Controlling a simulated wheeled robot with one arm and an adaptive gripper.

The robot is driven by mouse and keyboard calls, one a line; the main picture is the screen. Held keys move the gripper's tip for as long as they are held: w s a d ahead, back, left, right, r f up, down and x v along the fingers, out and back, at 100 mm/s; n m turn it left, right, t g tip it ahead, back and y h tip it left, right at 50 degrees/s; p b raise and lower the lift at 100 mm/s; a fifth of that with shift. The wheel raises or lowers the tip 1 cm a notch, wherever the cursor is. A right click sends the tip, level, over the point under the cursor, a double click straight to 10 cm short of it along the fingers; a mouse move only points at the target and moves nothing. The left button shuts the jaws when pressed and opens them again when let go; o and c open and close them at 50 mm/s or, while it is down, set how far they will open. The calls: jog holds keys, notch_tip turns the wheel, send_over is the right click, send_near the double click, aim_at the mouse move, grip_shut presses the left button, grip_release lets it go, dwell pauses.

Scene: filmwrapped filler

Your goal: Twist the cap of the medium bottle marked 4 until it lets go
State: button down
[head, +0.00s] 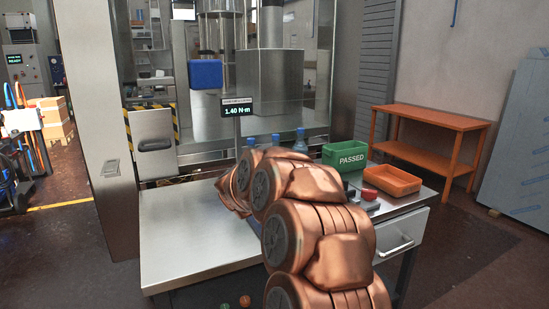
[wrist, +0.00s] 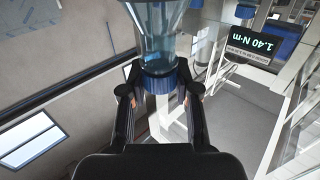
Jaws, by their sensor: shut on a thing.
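In the wrist view my gripper (wrist: 160,92) has its two black fingers on either side of a blue cap (wrist: 159,83) and is shut on it. The cap is on the neck of a clear bottle (wrist: 160,35), whose body runs out of the top of the picture. No number can be read on this bottle.
A torque display (head: 237,108) reads 1.40 N·m behind the bottles. A green bin marked PASSED (head: 346,152) and an orange tray (head: 391,179) stand on the right of the steel bench. A red button (head: 369,194) is near the arm. The bench's left half (head: 190,245) is clear.

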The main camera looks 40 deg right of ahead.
jog(key=shift+s+d+f+n+t+y+b, duration=0.1)
jog(key=shift+n+t+y+b, duration=1)
jog(key=shift+t+b, duration=0.65)
jog(key=shift+n+t+b, duration=0.25)
jog(key=shift+n+b, duration=0.15)
jog(key=shift+b, duration=0.25)
jog(key=shift+r+n+t+y+b, duration=0.2)
jog(key=shift+n+t+y+b, duration=0.4)
jog(key=shift+b, duration=0.65)
jog(key=shift+n+t+y+b, duration=0.65)
jog(key=shift+y+b, duration=0.35)
jog(key=shift+b, duration=1)
dwell(2.2)
